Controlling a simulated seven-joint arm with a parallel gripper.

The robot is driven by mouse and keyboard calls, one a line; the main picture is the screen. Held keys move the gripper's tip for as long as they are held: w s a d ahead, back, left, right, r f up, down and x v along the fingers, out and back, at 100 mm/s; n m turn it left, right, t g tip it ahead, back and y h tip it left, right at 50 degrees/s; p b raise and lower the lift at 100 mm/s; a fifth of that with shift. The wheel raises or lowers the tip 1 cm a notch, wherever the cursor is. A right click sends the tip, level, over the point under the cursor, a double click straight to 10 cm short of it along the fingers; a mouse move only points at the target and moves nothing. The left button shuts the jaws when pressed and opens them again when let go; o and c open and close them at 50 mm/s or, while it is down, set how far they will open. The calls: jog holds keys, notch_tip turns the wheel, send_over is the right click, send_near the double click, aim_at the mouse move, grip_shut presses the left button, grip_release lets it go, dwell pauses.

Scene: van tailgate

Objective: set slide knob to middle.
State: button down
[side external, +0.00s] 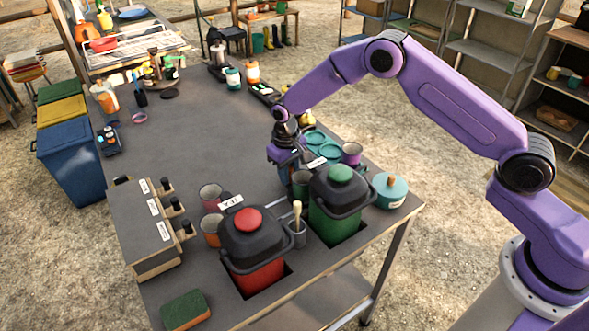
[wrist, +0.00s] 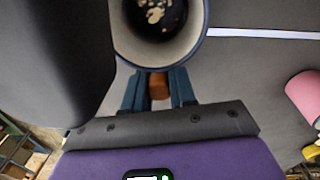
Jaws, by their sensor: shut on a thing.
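I cannot make out a slide knob for certain in either view. A small dark device with blue parts (side external: 109,141) lies at the table's left edge, too small to read. My gripper (side external: 291,165) points down at the table's right side, behind the green bin. In the wrist view its teal fingers (wrist: 159,90) are shut on a small orange-brown piece (wrist: 158,86), against the near side of a cup with a pale inside and dark scraps (wrist: 158,18). The piece may be the cup's handle. This seems to be the green cup (side external: 301,184) in the side view.
A green bin (side external: 336,213) and a red bin (side external: 252,262) stand in table cutouts close to my gripper. A pink mug (side external: 351,153) and teal pot (side external: 390,190) are to the right. A box with black taps (side external: 145,225) stands left. The table's middle is clear.

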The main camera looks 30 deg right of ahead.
jog(key=a, duration=0.9)
jog(key=c, duration=0.9)
grip_release()
jog(key=shift+r, duration=0.1)
notch_tip(320, 180, up, 17)
jog(key=shift+a+r, duration=0.15)
jog(key=shift+a, duration=0.3)
jog(key=shift+s, duration=0.1)
